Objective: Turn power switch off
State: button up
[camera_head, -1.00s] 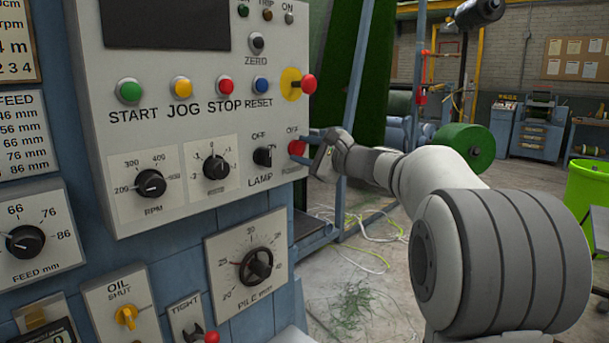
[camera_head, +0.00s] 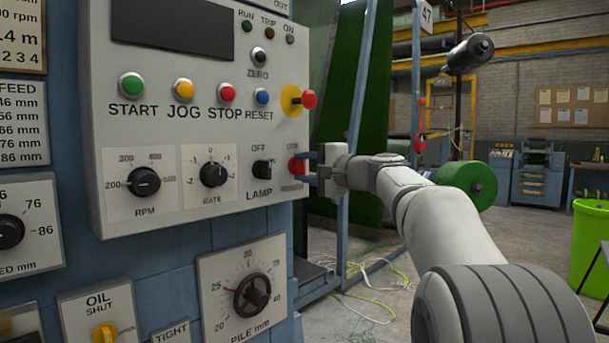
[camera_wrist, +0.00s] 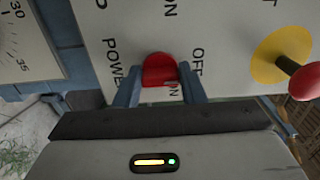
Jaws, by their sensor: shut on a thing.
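The red power switch (camera_head: 296,166) sits at the lower right of the grey control panel (camera_head: 150,60), beside the black lamp switch (camera_head: 262,169). The wrist view shows the red switch knob (camera_wrist: 159,69) close up, with the words POWER and OFF on either side of it. My gripper (camera_head: 307,166) reaches in from the right, level with the switch. In the wrist view my gripper's two fingers (camera_wrist: 160,84) stand on both sides of the red knob, shut on it. The fingers hide some of the lettering, and I cannot tell the switch's exact setting.
A red mushroom button (camera_head: 309,99) on a yellow disc sticks out just above the power switch. A pile dial (camera_head: 252,295) is below the panel. Loose cables (camera_head: 370,300) lie on the floor behind my arm. A green bin (camera_head: 590,250) stands at right.

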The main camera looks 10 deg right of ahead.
jog(key=shift+f, duration=0.15)
jog(key=o, duration=1)
jog(key=v, duration=0.7)
jog(key=shift+s+d, duration=0.15)
jog(key=shift+s, duration=0.2)
